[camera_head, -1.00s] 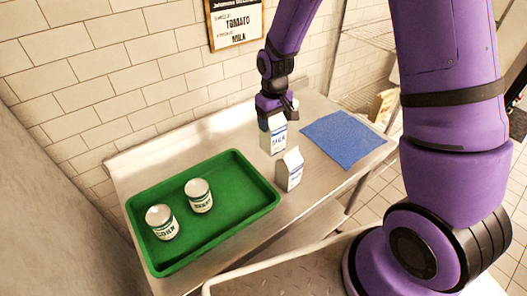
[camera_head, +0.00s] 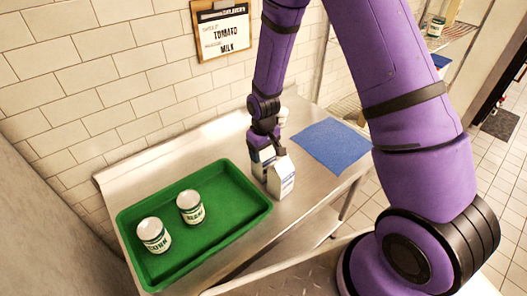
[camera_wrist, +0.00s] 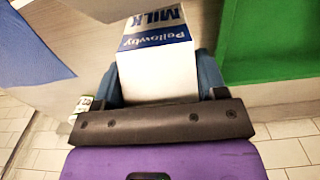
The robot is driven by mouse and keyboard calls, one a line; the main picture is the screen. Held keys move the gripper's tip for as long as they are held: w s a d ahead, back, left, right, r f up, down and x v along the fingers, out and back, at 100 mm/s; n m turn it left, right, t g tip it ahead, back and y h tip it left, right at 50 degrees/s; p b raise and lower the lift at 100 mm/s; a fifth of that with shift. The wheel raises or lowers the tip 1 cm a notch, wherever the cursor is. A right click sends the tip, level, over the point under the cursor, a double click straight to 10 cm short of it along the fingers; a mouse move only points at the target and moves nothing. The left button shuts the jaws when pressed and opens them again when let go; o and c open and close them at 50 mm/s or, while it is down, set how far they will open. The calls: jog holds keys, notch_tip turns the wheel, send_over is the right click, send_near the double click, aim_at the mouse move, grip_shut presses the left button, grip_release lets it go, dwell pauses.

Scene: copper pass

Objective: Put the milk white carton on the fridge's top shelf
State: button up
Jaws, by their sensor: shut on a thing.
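A white carton with a blue band marked MILK (camera_wrist: 155,60) sits between the fingers of my gripper (camera_wrist: 158,85) in the wrist view. No fridge or top shelf can be made out for certain.
A green tray (camera_head: 240,217) holds two cans, one marked CORN (camera_head: 153,235) and another (camera_head: 190,207). A blue cloth (camera_head: 331,145) lies on the steel table (camera_head: 222,137). Wire shelving stands at the right.

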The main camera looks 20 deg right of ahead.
jog(key=shift+f, duration=0.1)
jog(key=o, duration=1.4)
jog(key=shift+c, duration=0.2)
jog(key=o, duration=0.3)
